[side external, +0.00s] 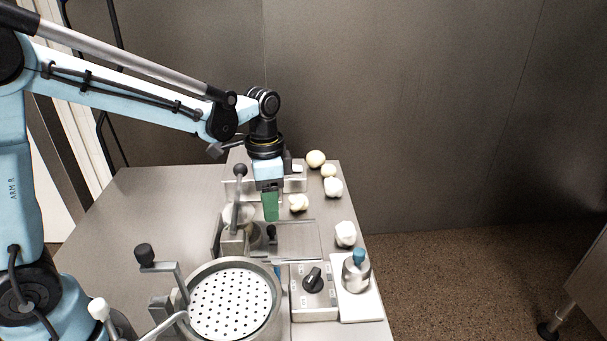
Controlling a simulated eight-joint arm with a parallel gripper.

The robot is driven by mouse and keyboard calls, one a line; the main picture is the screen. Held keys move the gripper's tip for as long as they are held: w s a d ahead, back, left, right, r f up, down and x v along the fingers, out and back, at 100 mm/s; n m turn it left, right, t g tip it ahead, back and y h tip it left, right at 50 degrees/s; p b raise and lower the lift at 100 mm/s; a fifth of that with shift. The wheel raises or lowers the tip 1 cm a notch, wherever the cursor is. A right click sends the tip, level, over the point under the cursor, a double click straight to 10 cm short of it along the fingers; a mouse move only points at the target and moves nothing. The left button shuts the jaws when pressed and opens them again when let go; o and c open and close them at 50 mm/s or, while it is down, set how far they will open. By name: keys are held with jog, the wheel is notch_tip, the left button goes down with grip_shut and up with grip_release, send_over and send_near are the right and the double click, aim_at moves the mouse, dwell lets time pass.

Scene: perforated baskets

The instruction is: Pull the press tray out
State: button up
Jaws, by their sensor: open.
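My gripper (270,214) points down with its green fingers over the metal press at the middle of the table. It is open, and I see nothing held in it. Just below the fingertips is a small black knob (271,231). Beside it lies a flat metal plate that looks like the press tray (300,240). The tray's left part is hidden behind the knob and the press parts. An upright lever with a dark ball end (240,170) stands left of my gripper. I cannot tell whether the fingers touch the knob.
A round vessel holds a white perforated disc (230,302) at the front. A control box with a black dial (312,280) and a blue-topped metal weight (356,270) stand to its right. Several whitish lumps (345,233) lie along the right side. The table's left part (150,215) is clear.

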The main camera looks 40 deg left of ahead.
aim_at(272, 227)
jog(key=shift+f, duration=2.75)
jog(key=shift+c, duration=0.3)
grip_shut()
jog(key=shift+d, duration=0.1)
